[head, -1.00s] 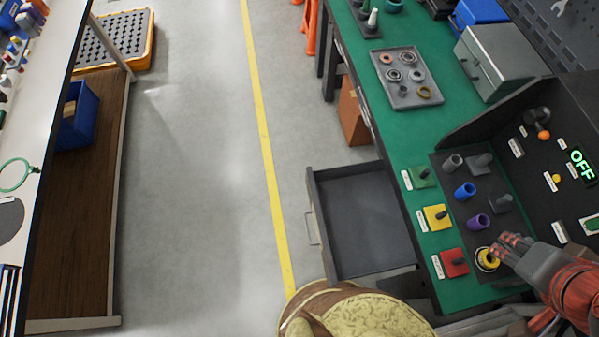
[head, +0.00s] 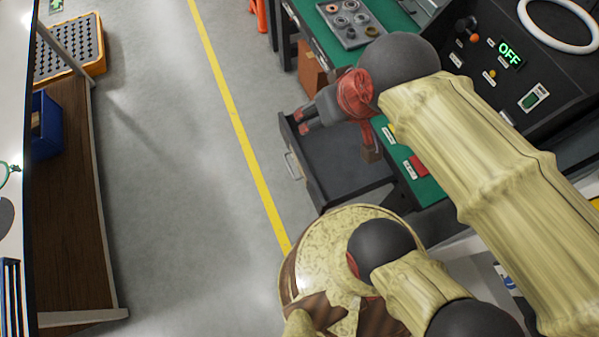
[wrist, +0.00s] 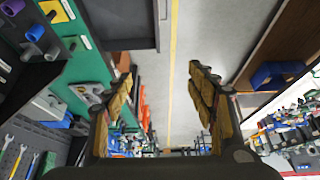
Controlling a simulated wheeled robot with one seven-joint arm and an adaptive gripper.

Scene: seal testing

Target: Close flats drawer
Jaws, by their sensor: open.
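The flats drawer (head: 345,172) is pulled out from under the green-topped bench, grey and empty where it shows. Its front with a pale handle (head: 292,165) faces the aisle on the left. My gripper (head: 302,123) is above the drawer's far front corner, its fingers pointing left, and it holds nothing. My forearm hides part of the drawer and bench. In the wrist view my open gripper (wrist: 162,100) has its fingers well apart over the grey floor, and the drawer (wrist: 125,22) shows at the top, to the left of the yellow line.
The green bench (head: 428,190) carries a grey tray of rings (head: 352,22) and a dark panel reading OFF (head: 510,53). A cardboard box (head: 312,68) stands beneath it. The floor aisle (head: 170,150) is clear. A shelf unit (head: 70,210) with a blue bin (head: 45,125) stands left.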

